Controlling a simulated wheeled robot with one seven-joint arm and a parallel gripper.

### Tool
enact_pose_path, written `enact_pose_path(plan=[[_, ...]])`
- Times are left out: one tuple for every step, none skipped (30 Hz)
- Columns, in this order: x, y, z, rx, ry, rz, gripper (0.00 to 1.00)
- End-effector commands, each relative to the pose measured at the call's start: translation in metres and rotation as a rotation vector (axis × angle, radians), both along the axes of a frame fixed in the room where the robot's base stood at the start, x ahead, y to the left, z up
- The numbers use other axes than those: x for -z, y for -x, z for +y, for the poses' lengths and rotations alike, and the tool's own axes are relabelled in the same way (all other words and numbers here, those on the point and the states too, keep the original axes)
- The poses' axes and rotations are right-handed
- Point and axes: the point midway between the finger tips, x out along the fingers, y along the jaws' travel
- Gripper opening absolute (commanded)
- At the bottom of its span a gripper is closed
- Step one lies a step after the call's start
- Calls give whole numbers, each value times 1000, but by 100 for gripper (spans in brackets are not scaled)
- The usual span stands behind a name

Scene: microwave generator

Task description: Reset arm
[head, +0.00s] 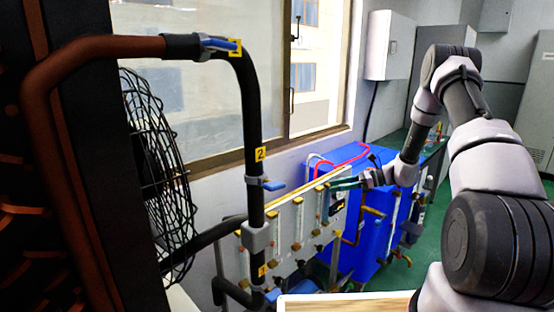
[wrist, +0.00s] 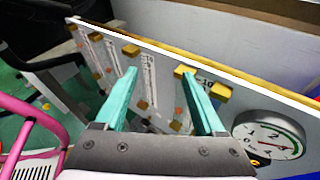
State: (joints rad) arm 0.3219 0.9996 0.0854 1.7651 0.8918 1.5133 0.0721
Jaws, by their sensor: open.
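My gripper (head: 342,185) is at the end of my outstretched arm, near the upper right part of a white flowmeter panel (head: 285,223) in the head view. In the wrist view my gripper (wrist: 160,76) shows two teal fingers spread apart with nothing between them. The panel (wrist: 245,75) lies behind the fingertips, with several clear tubes and brass fittings on it. I cannot tell whether the fingertips touch it. A round dial gauge (wrist: 269,138) is to the right of the fingers.
Black pipes (head: 250,120) with blue-handled valves and yellow number tags stand at the left front. A caged fan (head: 160,165) is behind them. A blue cabinet (head: 371,238) is beyond the panel. A pink tubular frame (wrist: 40,118) is at lower left. Green floor (head: 437,215) shows at right.

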Motion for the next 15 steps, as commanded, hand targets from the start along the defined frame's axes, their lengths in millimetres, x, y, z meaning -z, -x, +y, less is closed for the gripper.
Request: enact_pose_path(plan=[[-22,5,3,-38,41,-40,71],[-33,8,5,-59,63,-60,71],[-46,13,7,-89,96,-88,71],[-57,17,9,-109,119,-109,71],[-67,21,10,-130,142,-130,71],[-79,27,11,-158,174,-158,71],[-89,31,13,-177,198,-180,71],[-98,37,14,-198,221,-200,71],[-110,43,15,-224,254,-229,71],[-119,49,16,-244,276,-250,71],[-128,53,17,-263,300,-272,71],[-139,61,18,-289,333,-301,71],[-148,67,19,-307,356,-323,71],[-156,72,20,-326,380,-345,71],[-167,80,20,-349,413,-375,71]])
